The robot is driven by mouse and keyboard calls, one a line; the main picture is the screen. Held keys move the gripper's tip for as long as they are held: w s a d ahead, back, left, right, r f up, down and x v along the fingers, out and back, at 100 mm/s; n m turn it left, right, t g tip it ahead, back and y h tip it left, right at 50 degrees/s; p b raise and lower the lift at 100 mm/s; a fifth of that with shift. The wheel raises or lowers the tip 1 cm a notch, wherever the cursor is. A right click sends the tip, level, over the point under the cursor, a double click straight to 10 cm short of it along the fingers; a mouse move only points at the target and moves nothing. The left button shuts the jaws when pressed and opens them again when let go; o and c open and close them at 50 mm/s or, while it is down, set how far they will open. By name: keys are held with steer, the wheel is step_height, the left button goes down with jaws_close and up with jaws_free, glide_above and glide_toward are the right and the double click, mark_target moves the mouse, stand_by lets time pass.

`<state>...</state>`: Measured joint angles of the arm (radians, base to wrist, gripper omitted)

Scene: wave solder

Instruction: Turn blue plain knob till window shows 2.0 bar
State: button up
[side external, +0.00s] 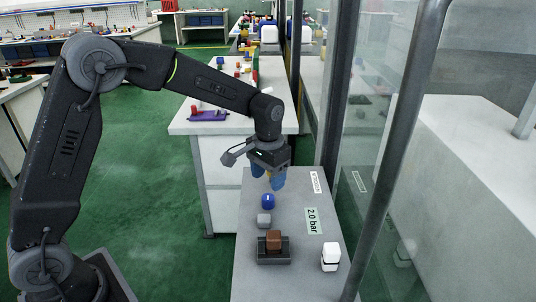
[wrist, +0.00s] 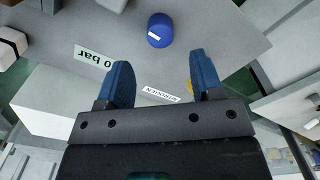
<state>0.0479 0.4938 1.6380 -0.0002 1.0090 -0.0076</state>
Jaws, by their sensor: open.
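The blue knob (side external: 267,201) stands on the grey panel top in the side view, with a small white mark on it. In the wrist view the blue knob (wrist: 160,32) lies beyond my fingertips, near the top centre.
A NITROGEN label (wrist: 160,95) lies on the panel. Something yellow (wrist: 190,88) is mostly hidden by one finger. Glass and posts border the panel's right.

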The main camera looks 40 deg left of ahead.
mark_target(268, 196)
step_height(268, 196, up, 7)
stand_by(0.3)
steer(key=shift+r, duration=0.1)
steer(key=s+d+f+n+t+y, duration=0.1)
steer(key=s+d+n+t+y, duration=0.1)
steer(key=s+d+n+t, duration=0.25)
steer(key=shift+n+g, duration=0.25)
steer(key=shift+n, duration=0.5)
steer(key=x, duration=0.4)
steer(key=a+x, duration=0.1)
steer(key=x, duration=0.4)
steer(key=a+x, duration=0.1)
steer(key=x, duration=0.4)
steer(key=shift+s+r, duration=0.1)
steer(key=shift+s, duration=0.25)
